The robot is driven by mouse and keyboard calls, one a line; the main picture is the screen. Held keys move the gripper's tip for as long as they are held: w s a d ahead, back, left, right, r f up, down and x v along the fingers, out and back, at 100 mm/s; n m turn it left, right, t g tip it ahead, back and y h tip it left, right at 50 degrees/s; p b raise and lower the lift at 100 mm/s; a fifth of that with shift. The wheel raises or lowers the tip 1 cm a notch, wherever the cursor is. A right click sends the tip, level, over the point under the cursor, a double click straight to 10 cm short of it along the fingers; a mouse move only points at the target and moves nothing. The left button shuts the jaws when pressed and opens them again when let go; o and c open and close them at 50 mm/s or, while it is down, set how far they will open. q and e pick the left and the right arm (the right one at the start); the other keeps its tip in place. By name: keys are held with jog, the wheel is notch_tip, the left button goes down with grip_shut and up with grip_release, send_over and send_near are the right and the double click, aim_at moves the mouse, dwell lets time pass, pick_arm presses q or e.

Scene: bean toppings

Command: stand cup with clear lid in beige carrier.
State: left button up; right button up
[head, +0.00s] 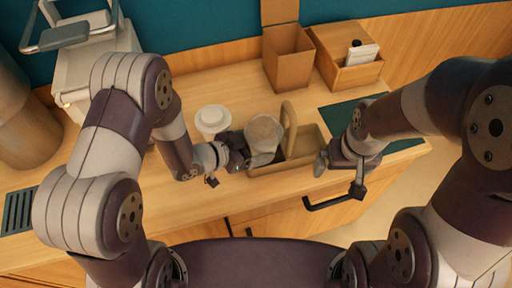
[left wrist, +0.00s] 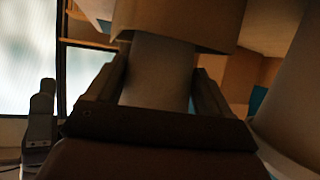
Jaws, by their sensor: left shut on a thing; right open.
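The cup with the clear lid (head: 264,132) is at the left part of the beige carrier (head: 312,147), left of its upright handle (head: 290,122). I cannot tell whether its base touches the carrier floor. My left gripper (head: 246,156) is shut on this cup from the left. In the left wrist view the two fingers (left wrist: 155,90) close around the cup's pale lower body (left wrist: 158,72), below a wider tan band. My right gripper (head: 322,163) is open and empty by the carrier's right end.
A white-lidded cup (head: 212,119) stands left of the held cup, close to my left wrist. A tall brown box (head: 286,62) and a wooden box (head: 345,66) stand behind. A dark green mat (head: 340,114) lies right of the carrier. The counter's front edge is close.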

pick_arm(q)
jog(key=shift+s+a+f, duration=0.1)
jog(key=shift+s+f, duration=0.05)
jog(key=shift+f, duration=0.35)
jog(key=shift+w+f, duration=0.15)
jog(key=shift+w, duration=0.1)
jog(key=shift+f, duration=0.15)
jog(key=o, duration=0.7)
jog(key=shift+s, duration=0.1)
jog(key=shift+r, duration=0.35)
jog(key=shift+s+a, duration=0.15)
jog(key=shift+a, duration=0.1)
jog(key=v, duration=1.1)
jog(key=shift+s, duration=0.15)
